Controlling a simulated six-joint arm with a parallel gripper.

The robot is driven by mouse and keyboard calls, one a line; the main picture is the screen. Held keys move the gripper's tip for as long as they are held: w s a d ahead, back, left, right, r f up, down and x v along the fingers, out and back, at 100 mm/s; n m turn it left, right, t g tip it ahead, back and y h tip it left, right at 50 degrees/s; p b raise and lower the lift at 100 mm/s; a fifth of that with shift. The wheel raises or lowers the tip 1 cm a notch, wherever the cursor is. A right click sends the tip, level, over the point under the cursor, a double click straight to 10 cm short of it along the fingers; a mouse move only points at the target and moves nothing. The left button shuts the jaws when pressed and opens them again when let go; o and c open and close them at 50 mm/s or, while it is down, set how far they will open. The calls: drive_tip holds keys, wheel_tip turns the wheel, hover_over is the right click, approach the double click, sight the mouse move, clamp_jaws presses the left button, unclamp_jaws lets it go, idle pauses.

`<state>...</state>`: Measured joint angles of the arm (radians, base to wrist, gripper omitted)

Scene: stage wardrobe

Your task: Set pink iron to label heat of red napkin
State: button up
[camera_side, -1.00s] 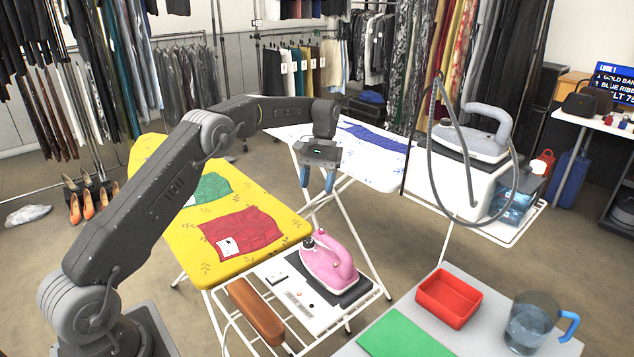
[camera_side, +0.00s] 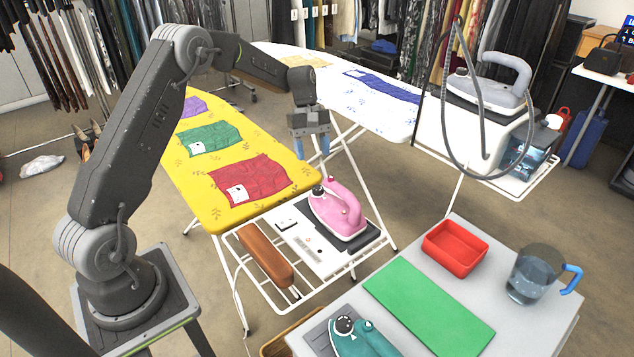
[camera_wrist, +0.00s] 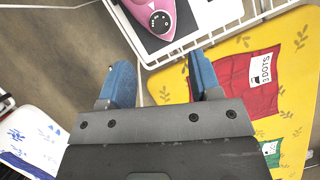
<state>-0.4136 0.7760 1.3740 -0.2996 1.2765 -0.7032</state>
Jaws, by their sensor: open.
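The pink iron (camera_side: 338,208) rests on a dark pad on the white wire shelf at the end of the yellow ironing board. Its dial (camera_wrist: 160,22) shows at the top of the wrist view; I cannot read its setting. The red napkin (camera_side: 250,180) lies flat on the yellow board (camera_side: 215,215), with a white label (camera_side: 237,193). In the wrist view the label (camera_wrist: 264,68) carries a small symbol and a word that looks like "3 DOTS". My gripper (camera_side: 318,148) is open and empty, above and behind the pink iron; its blue fingers (camera_wrist: 160,82) point toward the iron.
A brown block (camera_side: 265,257) and a white panel lie on the shelf beside the iron. A teal iron (camera_side: 362,340), green mat (camera_side: 428,305), red tray (camera_side: 455,247) and water jug (camera_side: 530,275) stand on the front table. A grey iron (camera_side: 490,85) with a looping hose stands at right.

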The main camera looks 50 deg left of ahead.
sight(318, 188)
drive_tip(key=x, duration=0.9)
drive_tip(key=shift+a, duration=0.1)
drive_tip(key=shift+r, duration=0.1)
drive_tip(key=shift+c, duration=0.4)
drive_tip(key=c, duration=0.9)
drive_tip(key=shift+o, duration=0.2)
drive_tip(key=m+g, duration=0.1)
drive_tip(key=m, duration=0.2)
drive_tip(key=shift+w+m+y, duration=0.1)
drive_tip(key=shift+m+y, duration=0.2)
drive_tip(key=shift+y, duration=0.1)
drive_tip(key=shift+w+m+g+y, duration=0.1)
drive_tip(key=shift+m+g+y, duration=0.45)
drive_tip(key=shift+m, duration=1.25)
